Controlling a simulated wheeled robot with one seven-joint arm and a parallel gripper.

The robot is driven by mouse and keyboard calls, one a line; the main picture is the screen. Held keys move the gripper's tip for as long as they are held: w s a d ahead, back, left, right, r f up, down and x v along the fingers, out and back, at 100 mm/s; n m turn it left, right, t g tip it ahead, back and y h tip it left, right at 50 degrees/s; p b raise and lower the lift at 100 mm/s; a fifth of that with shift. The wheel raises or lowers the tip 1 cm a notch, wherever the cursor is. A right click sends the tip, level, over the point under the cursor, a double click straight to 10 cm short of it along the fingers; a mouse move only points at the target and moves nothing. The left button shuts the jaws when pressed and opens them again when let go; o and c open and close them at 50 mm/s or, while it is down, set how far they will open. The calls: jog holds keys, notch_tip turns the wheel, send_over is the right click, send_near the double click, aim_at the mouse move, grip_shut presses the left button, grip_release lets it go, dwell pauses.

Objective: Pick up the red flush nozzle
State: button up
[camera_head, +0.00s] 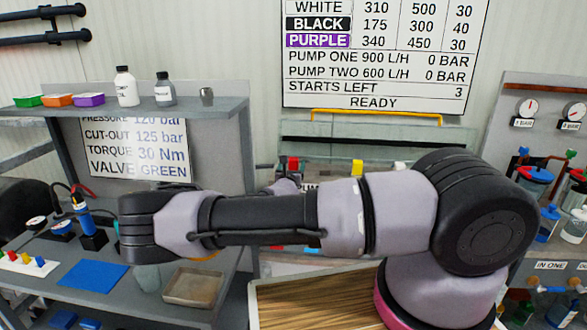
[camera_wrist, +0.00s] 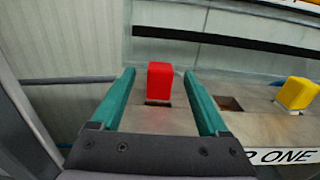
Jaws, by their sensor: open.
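A red block-shaped piece, seemingly the red flush nozzle (camera_wrist: 159,82), stands upright in the wrist view on a grey surface, with a dark slot at its foot. My gripper (camera_wrist: 160,75) is open, with one teal finger to the left of the red piece and one to the right. I see gaps on both sides, and the jaws hold nothing. In the head view the red piece (camera_head: 293,163) shows small behind my arm. My gripper's fingers are mostly hidden there by my arm.
A yellow block (camera_wrist: 297,93) stands to the right of the red piece, with an empty slot (camera_wrist: 230,103) between them. A dark rail (camera_wrist: 220,40) runs behind. In the head view a grey shelf (camera_head: 215,110) is at left, and gauges and valves (camera_head: 530,110) are at right.

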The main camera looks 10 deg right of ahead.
aim_at(293, 162)
jog(key=x, duration=0.3)
jog(key=shift+w+d, duration=0.15)
jog(key=shift+w, duration=0.2)
grip_shut()
